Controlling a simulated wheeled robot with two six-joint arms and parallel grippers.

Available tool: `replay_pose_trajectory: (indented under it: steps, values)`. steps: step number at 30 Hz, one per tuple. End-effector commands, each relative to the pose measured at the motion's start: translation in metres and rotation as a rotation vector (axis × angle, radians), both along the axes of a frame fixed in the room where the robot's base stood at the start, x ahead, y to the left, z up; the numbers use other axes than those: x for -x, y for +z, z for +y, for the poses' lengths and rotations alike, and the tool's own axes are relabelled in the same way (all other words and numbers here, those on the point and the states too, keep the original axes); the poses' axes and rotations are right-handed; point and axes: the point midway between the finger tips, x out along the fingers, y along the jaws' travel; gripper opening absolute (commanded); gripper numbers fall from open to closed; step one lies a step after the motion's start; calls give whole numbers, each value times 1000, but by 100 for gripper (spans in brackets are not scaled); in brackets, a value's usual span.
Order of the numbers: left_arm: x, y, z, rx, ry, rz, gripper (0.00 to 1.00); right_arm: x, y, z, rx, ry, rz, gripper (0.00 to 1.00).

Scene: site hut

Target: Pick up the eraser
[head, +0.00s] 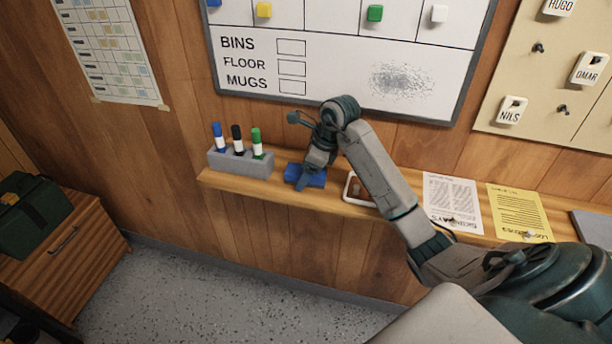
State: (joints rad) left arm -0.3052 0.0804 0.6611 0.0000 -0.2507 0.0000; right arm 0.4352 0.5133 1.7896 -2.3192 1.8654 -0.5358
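A blue eraser (318,181) lies on the narrow wooden shelf (335,206) below the whiteboard, between the marker holder and a small framed item. My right arm reaches in from the right, and its gripper (309,172) points down right at the eraser, overlapping it. The gripper and arm cover part of the eraser, and I cannot tell whether the fingers are closed on it. The eraser appears to rest on the shelf. My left gripper is not in view.
A grey holder (241,161) with blue, black and green markers stands left of the eraser. A framed item (355,191) is close on the right, then a white sheet (454,203) and a yellow sheet (519,212). The whiteboard (345,85) hangs behind.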

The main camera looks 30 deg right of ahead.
Motion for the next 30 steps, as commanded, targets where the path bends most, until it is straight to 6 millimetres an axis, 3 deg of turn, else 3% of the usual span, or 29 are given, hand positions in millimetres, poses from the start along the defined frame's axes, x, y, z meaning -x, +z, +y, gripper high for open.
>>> replay_pose_trajectory:
  steps: [15,16,23,30]
  values:
    - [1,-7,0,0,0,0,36,0,-5,0,-1,0,-1,69]
    - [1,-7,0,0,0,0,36,0,-4,0,-1,0,-1,67]
    - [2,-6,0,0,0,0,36,0,-4,0,0,0,0,22]
    - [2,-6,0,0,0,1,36,0,-4,0,0,0,0,21]
